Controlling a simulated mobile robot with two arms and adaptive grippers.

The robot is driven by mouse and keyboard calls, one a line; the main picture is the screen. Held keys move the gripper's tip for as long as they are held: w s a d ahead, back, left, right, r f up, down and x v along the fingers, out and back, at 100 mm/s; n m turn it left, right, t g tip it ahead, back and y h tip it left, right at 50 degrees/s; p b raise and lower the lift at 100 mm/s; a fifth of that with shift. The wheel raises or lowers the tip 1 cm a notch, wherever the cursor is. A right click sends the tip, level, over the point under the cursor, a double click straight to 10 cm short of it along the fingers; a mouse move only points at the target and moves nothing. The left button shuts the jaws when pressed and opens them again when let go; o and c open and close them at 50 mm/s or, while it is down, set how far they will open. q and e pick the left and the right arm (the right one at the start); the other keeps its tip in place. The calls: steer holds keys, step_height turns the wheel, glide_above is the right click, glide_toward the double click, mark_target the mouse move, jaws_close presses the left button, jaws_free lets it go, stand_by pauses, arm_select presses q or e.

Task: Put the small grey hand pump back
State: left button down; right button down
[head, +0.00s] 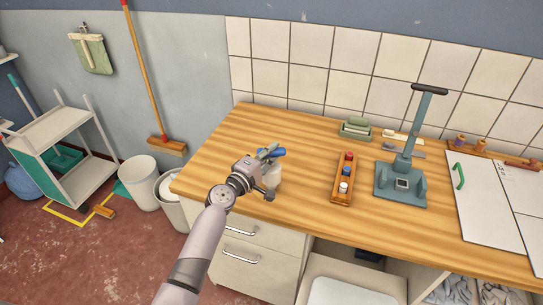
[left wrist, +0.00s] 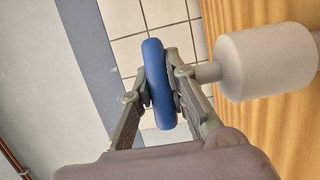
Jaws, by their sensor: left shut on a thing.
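The small grey hand pump has a pale grey cylindrical body (left wrist: 265,62) with a narrow neck and a rounded blue handle (left wrist: 158,85). My left gripper (head: 266,158) is shut on the blue handle, with one finger on each side of it in the left wrist view. In the head view the grey body (head: 272,178) hangs below the handle, partly hidden by the gripper, at the left part of the wooden worktop (head: 230,150). I cannot tell whether its base touches the worktop. My right gripper is not in view.
A wooden rack (head: 341,190) with several coloured bottles stands right of the pump. Behind it is a green box (head: 356,129). White bins (head: 140,175) are on the floor left. The worktop's back left is clear.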

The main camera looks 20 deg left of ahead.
arm_select(q)
steer(key=shift+f, duration=0.1)
steer(key=shift+f, duration=0.1)
steer(key=c, duration=1.6)
jaws_free()
steer(key=shift+o, duration=0.2)
